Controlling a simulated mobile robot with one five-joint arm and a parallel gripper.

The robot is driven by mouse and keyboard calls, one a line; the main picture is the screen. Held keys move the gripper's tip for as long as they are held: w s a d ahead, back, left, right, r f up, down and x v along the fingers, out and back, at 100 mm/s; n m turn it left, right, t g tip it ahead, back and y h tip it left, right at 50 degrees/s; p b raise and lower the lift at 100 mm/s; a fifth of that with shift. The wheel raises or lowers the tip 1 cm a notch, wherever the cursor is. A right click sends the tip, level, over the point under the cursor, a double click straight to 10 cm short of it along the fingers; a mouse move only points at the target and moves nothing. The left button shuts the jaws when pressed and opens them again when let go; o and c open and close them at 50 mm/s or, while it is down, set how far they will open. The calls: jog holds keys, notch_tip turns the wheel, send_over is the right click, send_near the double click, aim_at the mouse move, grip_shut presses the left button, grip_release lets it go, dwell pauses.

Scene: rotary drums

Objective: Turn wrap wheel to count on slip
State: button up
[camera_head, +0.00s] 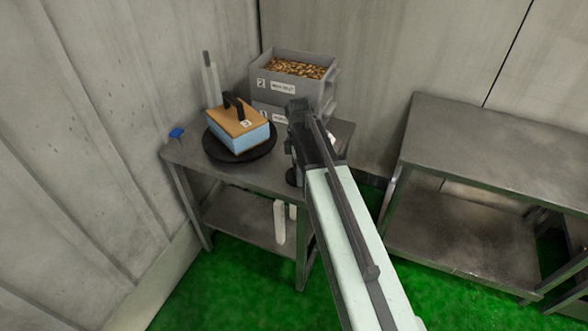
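A round black turntable (260,152), which looks like the wrap wheel, lies on a metal table (180,153). On it sits a box (240,132) with a tan top, light-blue sides and a small white label with a mark too small to read surely. A black handle (238,105) stands up at the box's back left. My gripper (298,112) is to the right of the turntable, apart from it in the picture, in front of the grey crates. Its fingers are dark and seen from behind, so their opening is unclear. I cannot make out a count slip for certain.
Stacked grey crates (289,87) stand at the table's back; the top one holds brown-gold pieces and bears a "2" label. A pale upright post (211,82) and a small blue item (177,133) are at left. Another metal table (500,145), its top bare, stands right.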

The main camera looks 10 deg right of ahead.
jog(key=n, duration=0.6)
jog(key=shift+w+d, duration=0.1)
jog(key=shift+d, duration=0.05)
jog(key=n, duration=0.5)
jog(key=shift+n, duration=0.4)
jog(key=o, duration=1.3)
notch_tip(320, 180, up, 8)
jog(key=p, duration=0.8)
jog(key=shift+f, duration=0.1)
